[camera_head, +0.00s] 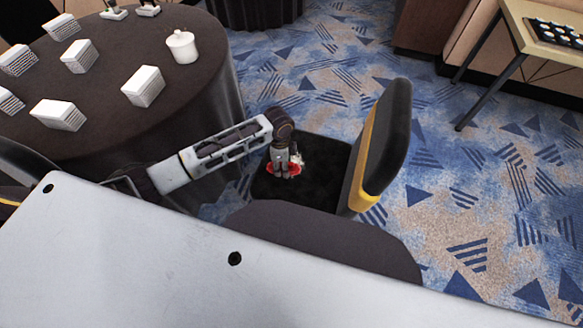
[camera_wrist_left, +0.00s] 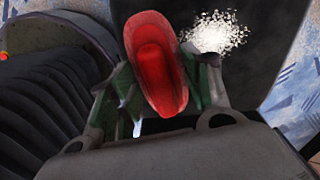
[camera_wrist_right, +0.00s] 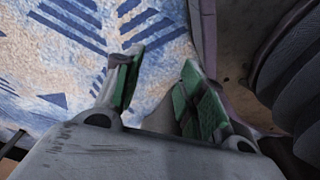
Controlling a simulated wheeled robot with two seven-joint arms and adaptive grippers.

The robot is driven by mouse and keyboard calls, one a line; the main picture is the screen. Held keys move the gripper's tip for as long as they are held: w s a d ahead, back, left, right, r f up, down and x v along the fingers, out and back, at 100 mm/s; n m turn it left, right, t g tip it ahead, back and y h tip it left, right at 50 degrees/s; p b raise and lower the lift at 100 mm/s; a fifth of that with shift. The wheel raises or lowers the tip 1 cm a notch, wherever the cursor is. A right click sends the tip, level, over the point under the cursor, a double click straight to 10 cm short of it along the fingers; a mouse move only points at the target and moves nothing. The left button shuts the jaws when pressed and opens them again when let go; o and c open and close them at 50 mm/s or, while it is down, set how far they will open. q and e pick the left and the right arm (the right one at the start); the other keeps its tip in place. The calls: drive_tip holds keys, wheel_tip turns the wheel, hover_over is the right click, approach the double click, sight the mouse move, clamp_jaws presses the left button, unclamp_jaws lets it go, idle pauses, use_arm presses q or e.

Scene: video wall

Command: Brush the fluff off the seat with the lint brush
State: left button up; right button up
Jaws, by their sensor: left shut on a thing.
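The seat (camera_head: 325,160) is a black cushion on a chair with a yellow-edged backrest; it also shows in the left wrist view (camera_wrist_left: 265,85). My left gripper (camera_head: 284,170) is over the seat and shut on the red lint brush (camera_head: 291,169). In the left wrist view the lint brush (camera_wrist_left: 157,62) sits between the green-padded fingers. White fluff (camera_wrist_left: 217,34) lies on the seat just right of the brush, and a bit shows in the head view (camera_head: 297,158). My right gripper (camera_wrist_right: 155,90) is open and empty, with carpet behind its fingers.
A round dark table (camera_head: 115,75) at the left holds several white card stacks (camera_head: 79,56) and a white pot (camera_head: 182,46). The yellow-edged chair back (camera_head: 380,145) rises right of the seat. A wooden table (camera_head: 550,35) stands far right. Patterned carpet lies open between.

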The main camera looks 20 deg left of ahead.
sight(291, 179)
use_arm(q)
drive_tip(key=f+m+b, duration=0.1)
drive_tip(key=m, duration=0.2)
drive_tip(key=w+d+f+m+b, duration=0.1)
drive_tip(key=m, duration=0.2)
drive_tip(key=w+m+b, duration=0.1)
drive_tip(key=m+b, duration=0.1)
drive_tip(key=m, duration=0.1)
drive_tip(key=shift+d+f, duration=0.2)
drive_tip(key=shift+f, duration=0.2)
drive_tip(key=shift+w+d+f+m+b, duration=0.1)
drive_tip(key=shift+w+f+m+b, duration=0.4)
drive_tip(key=shift+m, duration=1.4)
drive_tip(key=shift+w+d+f+m+b, duration=0.15)
drive_tip(key=shift+f+m+b, duration=0.4)
drive_tip(key=shift+m+b, duration=1)
drive_tip(key=shift+w+d+f+m+b, duration=0.1)
drive_tip(key=shift+w+f+m+b, duration=0.35)
drive_tip(key=shift+m, duration=1.8)
use_arm(e)
drive_tip(key=w+a+r, duration=0.3)
drive_tip(key=r, duration=0.5)
drive_tip(key=w+a+r+y, duration=0.1)
drive_tip(key=w+a+r, duration=0.2)
drive_tip(key=r, duration=0.5)
drive_tip(key=shift+w+a+r, duration=0.25)
drive_tip(key=shift+a+r, duration=0.05)
drive_tip(key=shift+r, duration=0.05)
